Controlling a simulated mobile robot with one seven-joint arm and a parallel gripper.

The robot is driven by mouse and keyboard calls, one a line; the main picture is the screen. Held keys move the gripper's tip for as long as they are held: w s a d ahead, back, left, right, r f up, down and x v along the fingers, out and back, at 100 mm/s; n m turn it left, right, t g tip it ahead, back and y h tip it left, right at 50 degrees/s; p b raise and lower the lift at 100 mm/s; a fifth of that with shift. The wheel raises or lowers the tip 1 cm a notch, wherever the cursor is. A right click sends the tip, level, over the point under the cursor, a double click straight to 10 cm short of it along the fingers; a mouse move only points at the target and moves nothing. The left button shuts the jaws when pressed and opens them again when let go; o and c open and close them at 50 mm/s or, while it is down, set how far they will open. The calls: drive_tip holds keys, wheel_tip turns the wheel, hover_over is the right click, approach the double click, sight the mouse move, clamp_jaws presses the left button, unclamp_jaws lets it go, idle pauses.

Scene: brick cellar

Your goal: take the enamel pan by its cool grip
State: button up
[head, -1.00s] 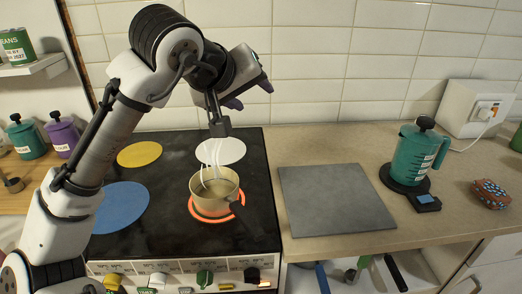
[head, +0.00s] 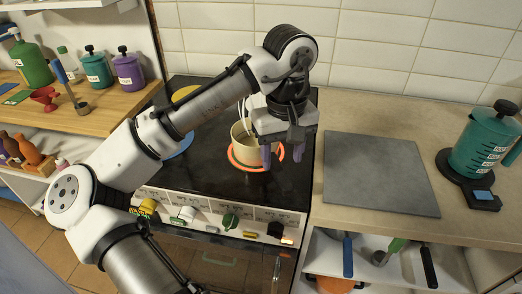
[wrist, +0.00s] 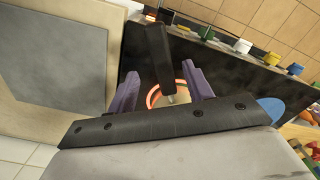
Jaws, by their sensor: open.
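The cream enamel pan (head: 239,135) stands on a glowing orange-red burner at the front right of the black stove. Pale wisps rise from it. My gripper (head: 282,155) points down at the pan's right side and hides part of it in the head view. In the wrist view, a dark grip (wrist: 156,55) runs between the two purple fingers of my gripper (wrist: 160,78), with a gap on each side. The fingers are open and hold nothing. The grip is hidden behind my gripper in the head view. The pan's body is mostly hidden in the wrist view.
A grey slab (head: 375,172) lies on the counter right of the stove. A teal jug (head: 484,142) stands on a dark base farther right. Knobs (head: 184,214) line the stove front. A wooden shelf with canisters (head: 130,72) is at the left.

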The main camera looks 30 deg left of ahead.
sight(280, 172)
drive_tip(key=f, duration=0.2)
drive_tip(key=f+p, duration=0.1)
drive_tip(key=f, duration=0.2)
drive_tip(key=shift+s+f, duration=0.2)
drive_tip(key=shift+f, duration=0.15)
drive_tip(key=shift+c, duration=0.3)
drive_tip(key=shift+r, duration=0.1)
clamp_jaws()
